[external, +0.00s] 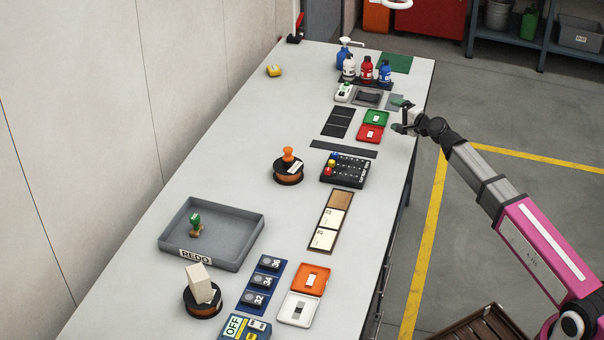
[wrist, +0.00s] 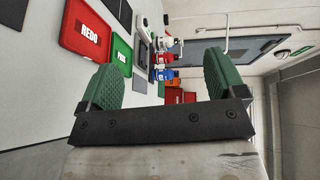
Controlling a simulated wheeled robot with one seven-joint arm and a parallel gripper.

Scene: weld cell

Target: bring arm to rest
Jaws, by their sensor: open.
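My gripper (external: 404,116) is at the right edge of the long grey workbench (external: 235,140), near the red tray (external: 371,133) and the green tray (external: 376,118). My arm reaches in from the lower right. In the wrist view my gripper (wrist: 150,88) shows two green fingers spread wide apart with nothing between them, so it is open and empty. The red tray, labelled REDO (wrist: 88,35), and the green tray, labelled PASS (wrist: 122,57), lie to the left of the fingers in that view.
Several bottles (external: 367,70) stand at the bench's far end. A grey REDO bin (external: 185,232) holds a green-handled stamp (external: 195,223). A black peg block (external: 345,170) lies mid-bench. A brown crate (external: 475,325) is at the lower right.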

